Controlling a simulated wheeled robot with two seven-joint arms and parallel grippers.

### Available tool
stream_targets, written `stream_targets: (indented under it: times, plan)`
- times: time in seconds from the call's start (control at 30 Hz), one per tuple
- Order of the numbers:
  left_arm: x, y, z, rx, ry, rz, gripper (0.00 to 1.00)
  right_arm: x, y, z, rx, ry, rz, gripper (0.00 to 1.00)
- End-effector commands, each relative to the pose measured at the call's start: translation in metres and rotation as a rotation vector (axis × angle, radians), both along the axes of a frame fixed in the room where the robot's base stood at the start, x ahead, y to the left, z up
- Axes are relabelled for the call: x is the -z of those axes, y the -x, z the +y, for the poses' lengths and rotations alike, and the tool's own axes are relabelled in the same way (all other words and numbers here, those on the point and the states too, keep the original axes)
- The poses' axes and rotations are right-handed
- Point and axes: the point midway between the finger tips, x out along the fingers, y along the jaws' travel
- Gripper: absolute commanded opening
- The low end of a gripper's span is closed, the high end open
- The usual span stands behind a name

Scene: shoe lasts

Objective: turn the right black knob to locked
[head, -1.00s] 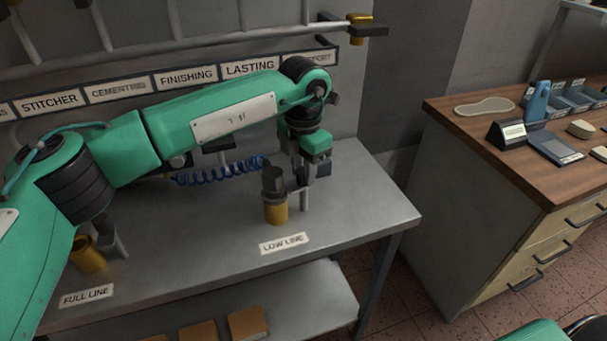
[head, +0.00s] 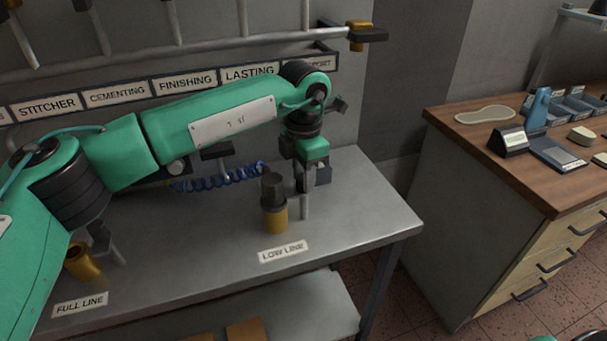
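The right black knob (head: 272,186) stands on a yellow valve body (head: 274,220) on the grey bench, behind the LOW LINE label (head: 283,252). Its pointing direction is hard to read. My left gripper (head: 312,182) hangs down just right of the knob, beside a thin grey post (head: 305,206). A small gap seems to lie between gripper and knob. The fingers are dark and small, so their opening is unclear. Another yellow valve (head: 83,262) stands at the left behind the FULL LINE label (head: 80,305), partly hidden by my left arm. My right gripper is out of view.
A blue coiled hose (head: 215,180) lies behind the knob. A rail with station labels (head: 185,82) and grey pipes runs along the wall. The bench (head: 370,215) is clear to the right. A wooden-topped cabinet (head: 470,150) stands farther right.

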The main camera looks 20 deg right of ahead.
Motion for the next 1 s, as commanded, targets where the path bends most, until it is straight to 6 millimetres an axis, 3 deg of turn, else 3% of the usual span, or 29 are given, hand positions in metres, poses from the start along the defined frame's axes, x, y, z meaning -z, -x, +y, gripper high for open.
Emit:
stream_targets:
  times: [0.3,0.47,0.8,1.0]
  plan:
    - [-0.001,0.000,0.000,-0.001,-0.001,0.000,0.38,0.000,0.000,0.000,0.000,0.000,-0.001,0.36]
    - [-0.014,0.000,0.000,-0.001,0.000,-0.001,0.38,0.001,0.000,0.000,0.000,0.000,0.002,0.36]
    - [-0.088,0.000,0.000,-0.001,-0.001,-0.003,0.38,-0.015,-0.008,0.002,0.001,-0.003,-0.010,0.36]
    - [-0.123,-0.001,0.000,-0.002,0.000,-0.002,0.38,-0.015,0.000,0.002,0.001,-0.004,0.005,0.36]
